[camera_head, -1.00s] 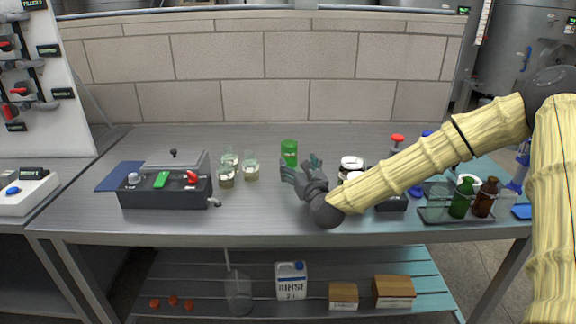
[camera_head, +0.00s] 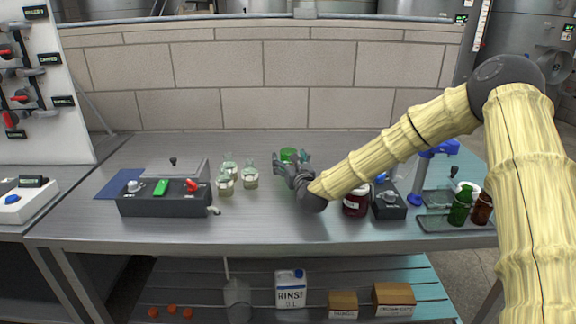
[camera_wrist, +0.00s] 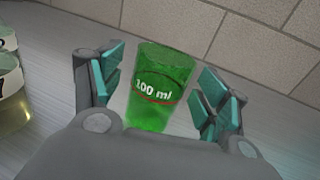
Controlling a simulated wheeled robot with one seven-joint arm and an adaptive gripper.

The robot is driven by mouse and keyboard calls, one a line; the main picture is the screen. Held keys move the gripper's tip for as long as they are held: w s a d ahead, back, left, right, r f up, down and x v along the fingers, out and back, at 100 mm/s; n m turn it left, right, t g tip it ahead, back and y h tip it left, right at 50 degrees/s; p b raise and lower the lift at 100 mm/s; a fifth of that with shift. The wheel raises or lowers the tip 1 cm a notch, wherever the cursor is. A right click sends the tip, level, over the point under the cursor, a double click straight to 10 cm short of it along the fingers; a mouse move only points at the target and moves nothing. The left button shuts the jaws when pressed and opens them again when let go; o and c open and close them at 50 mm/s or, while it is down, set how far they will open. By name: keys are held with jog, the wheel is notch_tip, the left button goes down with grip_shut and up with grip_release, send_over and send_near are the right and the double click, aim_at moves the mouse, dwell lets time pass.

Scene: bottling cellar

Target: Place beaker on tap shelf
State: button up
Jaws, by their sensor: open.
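The green beaker (camera_head: 288,154), with a white "ml" mark and a red line, stands upright on the bench, partly hidden by my gripper (camera_head: 291,166). In the wrist view the beaker (camera_wrist: 160,88) sits between the teal finger pads of my gripper (camera_wrist: 160,80). The fingers are open, with a visible gap on each side of the beaker. I cannot tell for sure which part is the tap shelf; a dark box (camera_head: 165,197) with a green button, a red lever and a small spout stands at the left of the bench.
Several glass jars (camera_head: 228,175) stand close left of the beaker. A dark red jar (camera_head: 356,201) and a black device (camera_head: 389,203) stand under my forearm. A tray (camera_head: 437,223) with bottles is at the right. The bench between box and gripper is clear in front.

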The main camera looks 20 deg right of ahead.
jog(key=shift+w, duration=0.45)
jog(key=c, duration=1.2)
jog(key=shift+r, duration=0.1)
